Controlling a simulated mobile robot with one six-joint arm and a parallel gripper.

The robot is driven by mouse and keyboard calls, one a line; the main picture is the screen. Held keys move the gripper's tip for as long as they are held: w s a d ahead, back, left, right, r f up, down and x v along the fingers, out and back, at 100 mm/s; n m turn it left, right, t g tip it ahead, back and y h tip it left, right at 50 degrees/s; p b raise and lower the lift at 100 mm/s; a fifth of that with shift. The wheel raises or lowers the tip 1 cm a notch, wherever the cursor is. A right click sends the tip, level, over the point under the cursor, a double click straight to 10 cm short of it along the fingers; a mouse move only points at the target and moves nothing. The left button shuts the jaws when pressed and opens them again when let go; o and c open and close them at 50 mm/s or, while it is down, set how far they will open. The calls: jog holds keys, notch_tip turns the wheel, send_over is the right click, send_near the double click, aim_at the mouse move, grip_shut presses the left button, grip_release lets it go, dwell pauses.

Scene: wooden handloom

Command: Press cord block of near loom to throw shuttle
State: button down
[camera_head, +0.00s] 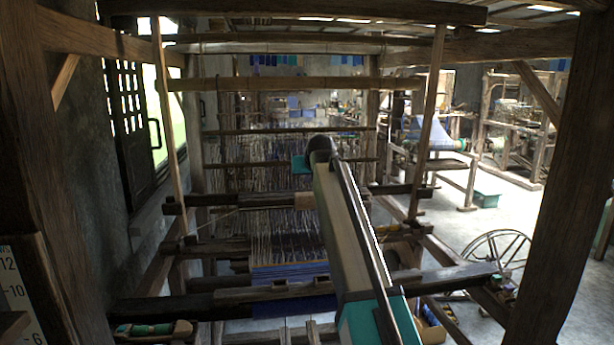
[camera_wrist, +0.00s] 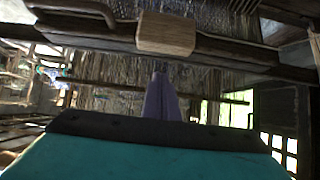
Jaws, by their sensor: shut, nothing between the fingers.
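The near loom (camera_head: 277,85) is a dark wooden frame around me, with warp threads and blue cloth (camera_head: 290,273). A pale wooden block, which looks like the cord block (camera_head: 304,201), sits on a dark crossbeam; it also shows in the wrist view (camera_wrist: 166,34) at top centre. My gripper (camera_wrist: 161,76) is shut and empty, its purple-grey fingers pointing at the block. A small gap shows between tips and block; its depth is unclear. In the head view my arm hides the fingers. The shuttle (camera_head: 152,329), wooden with green thread, lies at lower left.
Loom posts stand at left (camera_head: 45,160) and right (camera_head: 560,200). A thin cord (camera_head: 222,216) runs to the crossbeam. A spoked wheel (camera_head: 497,252) stands at right, with more looms and open floor beyond. A dark metal handle (camera_wrist: 80,12) shows near the block.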

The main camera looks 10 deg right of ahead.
aim_at(308, 193)
jog(key=shift+w+f+b, duration=0.25)
jog(key=shift+f, duration=0.35)
jog(key=shift+w+f+b, duration=0.2)
jog(key=shift+f, duration=0.4)
jog(key=shift+f+b, duration=0.3)
jog(key=shift+f, duration=0.8)
jog(key=shift+r+p, duration=1.4)
jog(key=shift+r, duration=1.25)
jog(key=shift+f, duration=0.1)
